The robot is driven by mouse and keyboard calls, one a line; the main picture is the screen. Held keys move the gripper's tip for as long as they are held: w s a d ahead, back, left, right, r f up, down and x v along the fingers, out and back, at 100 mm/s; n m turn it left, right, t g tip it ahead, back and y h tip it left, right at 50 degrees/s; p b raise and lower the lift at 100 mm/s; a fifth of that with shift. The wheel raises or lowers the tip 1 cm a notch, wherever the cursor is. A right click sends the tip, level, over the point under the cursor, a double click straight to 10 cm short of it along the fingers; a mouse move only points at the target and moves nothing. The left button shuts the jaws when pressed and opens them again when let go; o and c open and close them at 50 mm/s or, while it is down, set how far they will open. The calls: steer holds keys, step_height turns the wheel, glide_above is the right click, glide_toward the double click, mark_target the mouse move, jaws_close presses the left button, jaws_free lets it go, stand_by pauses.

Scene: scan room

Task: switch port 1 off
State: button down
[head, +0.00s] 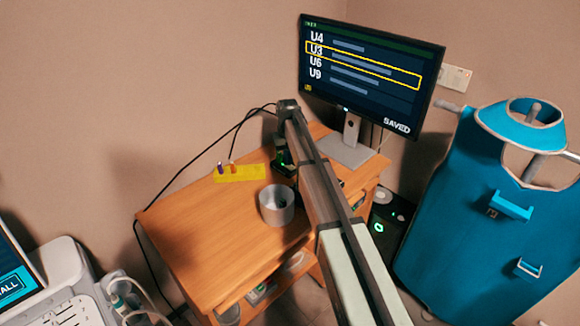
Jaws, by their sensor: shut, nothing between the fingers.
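A yellow strip (240,174) lies on the wooden desk near its back edge. A small purple part (220,168) and a small orange-brown part (234,169) stand on its left half. I cannot read port numbers or make out any switch position, so which one is port 1 does not show. My gripper (284,168) is shut and empty, pointing down just right of the strip's right end and behind a grey cup. Its fingertips are small and dark, and their height above the desk is unclear.
The grey cup (277,206) stands on the desk (205,240) in front of my gripper. A monitor (365,78) reading "SAVED" stands at the back right. Black cables run behind the desk. A blue apron (470,220) hangs at right. The desk's front left is clear.

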steer(key=shift+f, duration=0.15)
steer(key=shift+r, duration=3.55)
steer(key=shift+d+f, duration=0.1)
